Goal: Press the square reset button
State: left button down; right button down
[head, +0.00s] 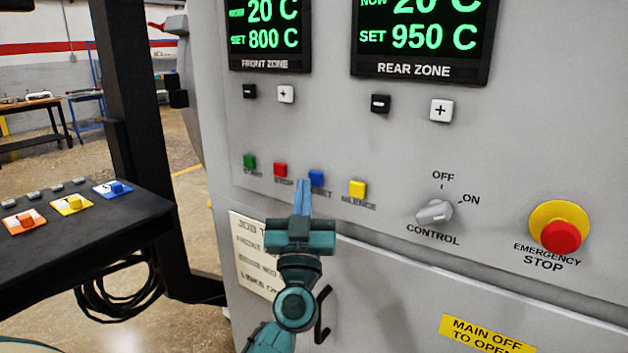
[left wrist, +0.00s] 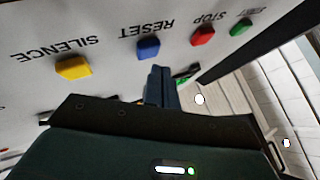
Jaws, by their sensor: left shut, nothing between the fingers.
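The blue square reset button (head: 316,178) sits in a row on the grey furnace panel, between the red stop button (head: 280,170) and the yellow silence button (head: 357,188). Its RESET label is partly hidden by my left gripper in the head view. My left gripper (head: 302,184) is shut and empty, its fingers pointing up at the panel just left of and below the blue button. In the left wrist view the blue button (left wrist: 149,48) is clear of the closed fingertips (left wrist: 160,70), with a gap in the picture. I cannot tell the exact distance to the panel.
A green start button (head: 249,161) is at the row's left end. Right of the row are the control knob (head: 434,212) and the red emergency stop (head: 561,236). Plus and minus buttons sit above. A dark console (head: 75,215) stands at left.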

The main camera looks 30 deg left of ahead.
pick_arm(q)
jog(key=shift+w, duration=0.15)
dwell(0.8)
jog(key=shift+w+p, duration=0.3)
jog(key=shift+w, duration=0.45)
dwell(0.6)
jog(key=shift+s+p, duration=0.15)
jog(key=shift+p, duration=0.15)
jog(key=shift+s+p, duration=0.45)
jog(key=shift+s, duration=0.3)
